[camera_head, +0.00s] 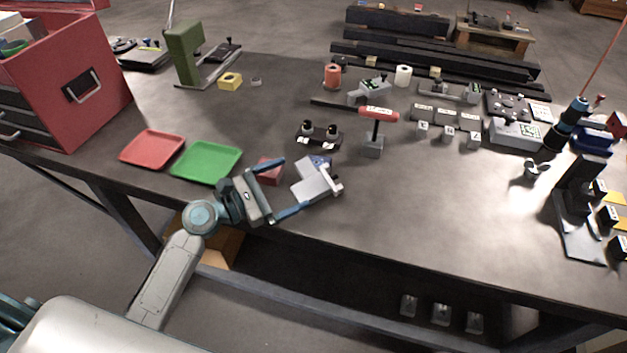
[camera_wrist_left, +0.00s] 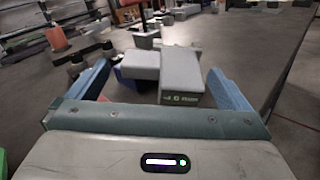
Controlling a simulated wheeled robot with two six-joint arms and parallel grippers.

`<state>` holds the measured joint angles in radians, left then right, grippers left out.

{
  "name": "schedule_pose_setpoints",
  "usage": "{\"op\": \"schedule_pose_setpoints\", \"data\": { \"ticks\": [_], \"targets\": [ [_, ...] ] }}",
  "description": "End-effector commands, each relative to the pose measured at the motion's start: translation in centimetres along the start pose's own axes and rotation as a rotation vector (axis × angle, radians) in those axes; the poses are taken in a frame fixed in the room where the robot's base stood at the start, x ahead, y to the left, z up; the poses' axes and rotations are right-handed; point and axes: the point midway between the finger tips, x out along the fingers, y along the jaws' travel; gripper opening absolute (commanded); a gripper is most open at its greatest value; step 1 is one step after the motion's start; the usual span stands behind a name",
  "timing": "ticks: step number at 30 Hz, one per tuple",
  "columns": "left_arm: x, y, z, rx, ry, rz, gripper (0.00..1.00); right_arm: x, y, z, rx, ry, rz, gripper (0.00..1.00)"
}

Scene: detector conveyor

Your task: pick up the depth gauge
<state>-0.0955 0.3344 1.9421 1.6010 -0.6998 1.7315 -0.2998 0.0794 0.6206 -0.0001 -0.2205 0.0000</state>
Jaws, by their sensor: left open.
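A light grey, blocky stepped instrument (camera_head: 309,181), which I take to be the depth gauge, is on the table near its front edge. In the left wrist view the gauge (camera_wrist_left: 180,72) shows two grey blocks and a dark label with green and white marks on its near end. My left gripper (camera_head: 300,182) is open, with its blue fingers on either side of the gauge. In the wrist view the fingers stand apart, with gaps to the grey blocks. A small blue part (camera_head: 320,161) shows behind the gauge. Its underside is hidden.
A dark red block (camera_head: 270,170) lies close to my upper finger. Green (camera_head: 206,161) and red (camera_head: 152,148) trays are to the left. A black stand with two knobs (camera_head: 319,135) and a red T-handle tool (camera_head: 377,115) are behind. Bare tabletop (camera_head: 440,210) is to the right.

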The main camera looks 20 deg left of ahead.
Motion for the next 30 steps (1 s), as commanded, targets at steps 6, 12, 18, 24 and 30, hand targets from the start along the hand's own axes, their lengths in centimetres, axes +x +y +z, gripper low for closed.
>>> {"op": "schedule_pose_setpoints", "data": {
  "ticks": [6,12,18,24,30],
  "targets": [
    [2.1,0.0,0.2,-0.005,-0.002,0.002,1.0,-1.5,0.6,-0.4,-0.002,0.004,0.005,0.0],
    [4.6,-0.1,-0.1,-0.002,-0.002,0.001,1.0,-2.5,0.7,-0.3,-0.002,0.002,0.005,0.0],
    [5.2,-0.2,-0.3,0.0,0.001,0.0,1.0,-2.5,0.6,-0.3,-0.002,0.001,0.004,0.0],
    [5.2,-0.2,-0.3,0.001,0.001,0.0,0.86,-2.5,-0.1,-0.2,0.001,0.0,-0.003,0.0],
    [5.2,-0.1,-0.2,0.001,-0.001,0.0,0.54,-2.5,-0.4,-0.2,0.002,0.0,-0.006,0.0]
  ]
}}
